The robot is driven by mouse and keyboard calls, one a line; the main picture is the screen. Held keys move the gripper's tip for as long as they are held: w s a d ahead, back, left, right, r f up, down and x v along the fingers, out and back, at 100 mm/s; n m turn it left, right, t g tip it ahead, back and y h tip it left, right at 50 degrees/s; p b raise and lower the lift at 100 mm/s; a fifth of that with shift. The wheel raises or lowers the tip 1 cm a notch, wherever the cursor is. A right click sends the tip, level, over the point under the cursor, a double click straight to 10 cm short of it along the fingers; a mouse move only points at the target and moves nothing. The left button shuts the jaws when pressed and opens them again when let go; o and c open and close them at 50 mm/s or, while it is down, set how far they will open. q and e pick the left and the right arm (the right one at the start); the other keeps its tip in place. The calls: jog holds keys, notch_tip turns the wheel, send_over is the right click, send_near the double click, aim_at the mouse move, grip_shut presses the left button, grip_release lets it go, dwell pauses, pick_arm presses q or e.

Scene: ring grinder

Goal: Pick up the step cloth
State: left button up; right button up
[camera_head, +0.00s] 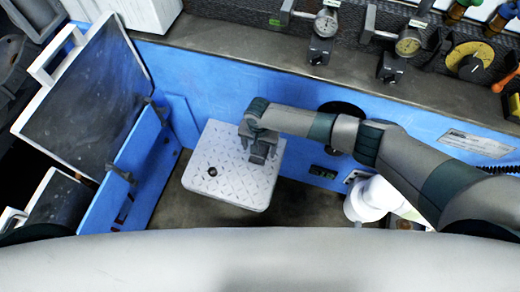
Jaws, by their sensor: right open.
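My right gripper (257,147) reaches in from the right and points down over the right part of a pale step plate (225,180) with a raised diamond pattern. Its jaws are open. A small dark grey patch (258,157) shows at the fingertips; I cannot tell whether it is the step cloth or part of the gripper. No other cloth is clear on the plate. A small dark round spot or object (212,171) is on the plate left of the gripper. My left gripper is not in view.
A blue machine wall (220,85) stands behind the step, with a grey ledge carrying dial gauges (408,44) above it. A blue hinged panel (130,165) stands at the left. A white container (370,199) is right of the step. The plate's left half is mostly clear.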

aim_at(261, 153)
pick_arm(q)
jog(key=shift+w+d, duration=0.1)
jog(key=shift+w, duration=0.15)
pick_arm(e)
jog(key=shift+f, duration=0.6)
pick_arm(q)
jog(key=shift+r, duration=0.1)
pick_arm(e)
jog(key=shift+c, duration=0.6)
jog(key=c, duration=1)
jog(key=shift+r, duration=0.7)
jog(key=r, duration=0.3)
jog(key=shift+s+d, duration=0.2)
jog(key=shift+d, duration=0.15)
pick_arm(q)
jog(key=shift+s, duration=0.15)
pick_arm(e)
jog(key=s+d+r, duration=0.5)
jog(key=d+r, duration=0.1)
jog(key=d, duration=0.3)
jog(key=shift+s+d+r, duration=0.15)
jog(key=shift+s+r, duration=0.15)
